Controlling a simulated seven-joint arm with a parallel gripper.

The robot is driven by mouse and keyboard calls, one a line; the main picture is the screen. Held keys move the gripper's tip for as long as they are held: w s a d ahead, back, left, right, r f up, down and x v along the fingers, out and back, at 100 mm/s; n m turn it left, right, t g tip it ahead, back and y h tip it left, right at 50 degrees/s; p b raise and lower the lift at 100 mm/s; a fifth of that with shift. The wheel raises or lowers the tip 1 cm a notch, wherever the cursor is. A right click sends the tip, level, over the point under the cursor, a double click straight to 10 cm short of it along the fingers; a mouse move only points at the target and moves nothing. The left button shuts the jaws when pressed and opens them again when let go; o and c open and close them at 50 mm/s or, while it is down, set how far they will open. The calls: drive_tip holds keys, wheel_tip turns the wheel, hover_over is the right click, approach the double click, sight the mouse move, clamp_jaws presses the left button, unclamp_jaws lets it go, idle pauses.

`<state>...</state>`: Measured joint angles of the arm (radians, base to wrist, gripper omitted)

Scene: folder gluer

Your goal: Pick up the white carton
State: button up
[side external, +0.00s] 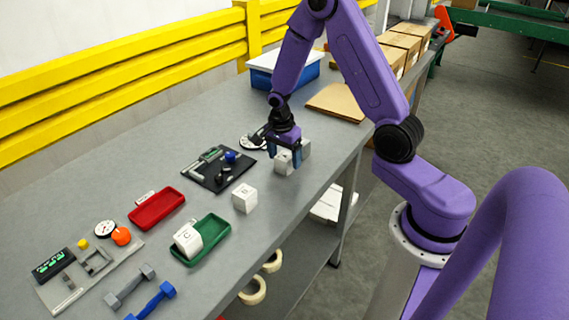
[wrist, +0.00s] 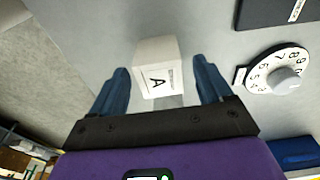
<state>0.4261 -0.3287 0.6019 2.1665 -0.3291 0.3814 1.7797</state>
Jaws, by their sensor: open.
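A white carton marked A (wrist: 158,70) stands on the grey table between the two blue fingers of my gripper (wrist: 161,66) in the wrist view. A gap shows on each side of it, so the fingers are open around it and not closed on it. In the side view the carton (side external: 283,163) is partly hidden by my gripper (side external: 284,155), which is lowered over it. Another white carton (side external: 244,198) stands nearer the camera, its letter too small to read surely. A third white carton, marked C (side external: 187,239), sits tilted in a green tray (side external: 219,243).
A white dial (wrist: 280,76) lies beside the carton, and a black board (side external: 208,181) with small parts lies nearby. A red tray (side external: 157,208), dumbbells (side external: 131,286) and a grey panel (side external: 49,297) are at the near left. A blue bin (side external: 290,70) and flat brown cardboard (side external: 337,102) lie behind.

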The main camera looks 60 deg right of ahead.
drive_tip(key=shift+f, duration=0.3)
drive_tip(key=shift+c, duration=0.4)
drive_tip(key=c, duration=0.9)
drive_tip(key=shift+c, duration=0.2)
